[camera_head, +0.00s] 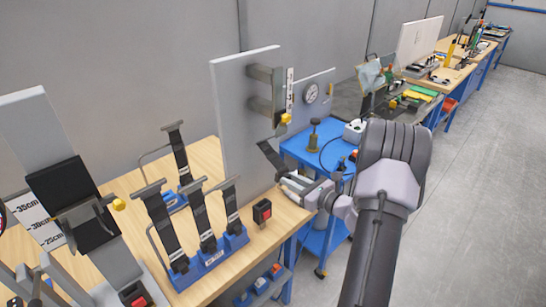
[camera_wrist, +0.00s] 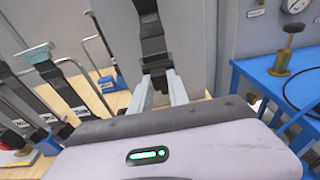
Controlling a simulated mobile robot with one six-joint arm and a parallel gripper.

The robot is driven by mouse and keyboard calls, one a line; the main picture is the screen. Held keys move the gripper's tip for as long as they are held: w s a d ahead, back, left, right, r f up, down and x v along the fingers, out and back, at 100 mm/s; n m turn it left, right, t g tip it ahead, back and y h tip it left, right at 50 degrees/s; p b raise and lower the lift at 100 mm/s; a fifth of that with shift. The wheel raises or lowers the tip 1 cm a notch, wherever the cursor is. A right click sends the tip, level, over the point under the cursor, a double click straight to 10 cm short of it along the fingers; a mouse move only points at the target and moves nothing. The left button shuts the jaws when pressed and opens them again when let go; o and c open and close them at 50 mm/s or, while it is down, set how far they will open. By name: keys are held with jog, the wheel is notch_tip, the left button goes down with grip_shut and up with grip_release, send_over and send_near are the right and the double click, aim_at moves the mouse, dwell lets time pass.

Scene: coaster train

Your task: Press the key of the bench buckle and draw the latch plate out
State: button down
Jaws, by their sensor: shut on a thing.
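The bench buckle (camera_head: 262,211) is a small black block with a red key on top, near the front right edge of the wooden bench. No latch plate shows in it in the head view. My gripper (camera_head: 291,180) is behind and right of the buckle, apart from it, beside the tall grey panel. In the wrist view my gripper (camera_wrist: 163,88) is shut on the dark end of a black strap (camera_wrist: 148,22), where the latch plate is. The metal tongue itself is hidden or too small to tell. The strap also shows in the head view (camera_head: 270,155), slanting down to my fingers.
A tall grey panel (camera_head: 228,130) with a bracket stands behind the strap. A blue stand (camera_head: 212,254) with several belt stalks is on the bench's left. A blue trolley (camera_head: 300,145) with a gauge board stands beyond. Bare bench lies around the buckle.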

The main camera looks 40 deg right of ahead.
notch_tip(320, 180, down, 10)
jog(key=b, duration=0.8)
jog(key=shift+f+b, duration=0.15)
jog(key=shift+b, duration=0.15)
jog(key=c, duration=1.2)
grip_release()
jog(key=shift+r+p, duration=0.3)
jog(key=shift+o, duration=0.2)
jog(key=s+d+r+p, duration=0.1)
jog(key=s+r+p, duration=0.1)
jog(key=s, duration=1.5)
jog(key=shift+d+r+p, duration=0.15)
jog(key=shift+d+p, duration=0.05)
jog(key=shift+p, duration=0.3)
jog(key=shift+s, duration=0.1)
